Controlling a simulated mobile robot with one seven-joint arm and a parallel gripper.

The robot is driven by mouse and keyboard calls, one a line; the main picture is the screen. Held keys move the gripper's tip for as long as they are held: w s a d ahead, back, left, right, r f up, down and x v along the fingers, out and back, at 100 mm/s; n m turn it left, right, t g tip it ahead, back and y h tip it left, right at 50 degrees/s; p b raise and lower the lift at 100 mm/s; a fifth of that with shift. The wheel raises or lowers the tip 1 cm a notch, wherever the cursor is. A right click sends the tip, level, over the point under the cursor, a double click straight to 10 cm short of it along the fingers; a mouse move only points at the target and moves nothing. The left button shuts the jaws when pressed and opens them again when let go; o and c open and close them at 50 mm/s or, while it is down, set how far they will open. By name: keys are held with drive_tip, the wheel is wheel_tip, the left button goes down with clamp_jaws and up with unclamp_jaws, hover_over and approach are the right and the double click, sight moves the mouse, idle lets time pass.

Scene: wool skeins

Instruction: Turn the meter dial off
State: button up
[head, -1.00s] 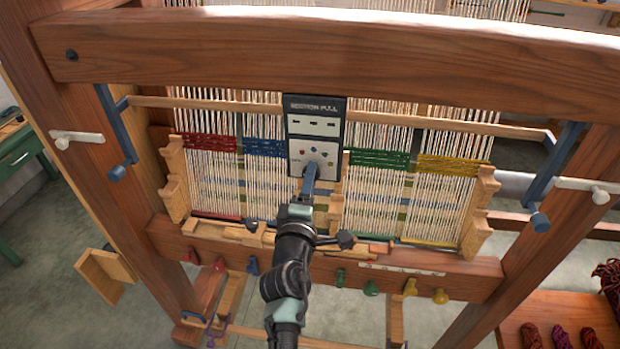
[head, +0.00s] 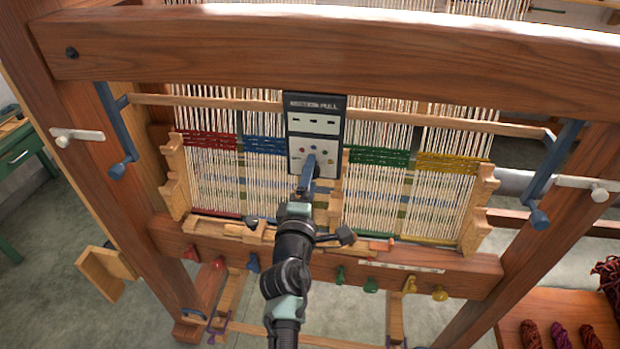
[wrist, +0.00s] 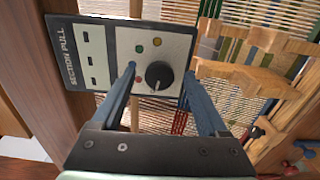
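The meter is a dark upright panel labelled "SECTION PULL" (head: 315,104), hanging in front of the loom's warp. It also shows in the wrist view (wrist: 74,50). Its dial is a round black knob (wrist: 159,74) on the pale lower plate, with a light mark at its lower edge in the wrist view. Small green, orange and red spots surround it. My gripper (head: 310,162) reaches up to the plate and hides the knob in the head view. In the wrist view my gripper (wrist: 160,78) is open, its blue fingers on either side of the knob, with gaps visible.
Warp threads with red, blue, green (head: 378,159) and yellow bands stand behind the panel. A thick wooden beam (head: 330,50) crosses above. Notched wooden posts (head: 478,210) and coloured pegs (head: 371,286) are lower down. Skeins (head: 560,336) lie at lower right.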

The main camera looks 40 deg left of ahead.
drive_tip(key=p+v, duration=0.5)
drive_tip(key=v, duration=0.8)
drive_tip(key=shift+p, duration=0.3)
drive_tip(key=w+d+r+m+t+h+b, duration=0.25)
drive_tip(key=d+r+m, duration=0.2)
drive_tip(key=r, duration=0.25)
drive_tip(key=w+d+r+m+t+h+b, duration=0.1)
drive_tip(key=w+d+r+m+t+b, duration=0.15)
drive_tip(key=w+d+r, duration=0.35)
drive_tip(key=w+d+r+m+t+h+b, duration=0.1)
drive_tip(key=d+r+m+t+b, duration=0.2)
drive_tip(key=r, duration=0.5)
drive_tip(key=s+d+r+m+t+h+b, duration=0.2)
drive_tip(key=s+d+r+m, duration=0.4)
drive_tip(key=r, duration=0.4)
drive_tip(key=s+d+r+m+t+h+b, duration=0.2)
drive_tip(key=s+d+r+m+h, duration=0.1)
drive_tip(key=s+d+r+m, duration=0.3)
wheel_tip(320, 180, up, 4)
drive_tip(key=d+m, duration=0.2)
drive_tip(key=shift+d, duration=0.3)
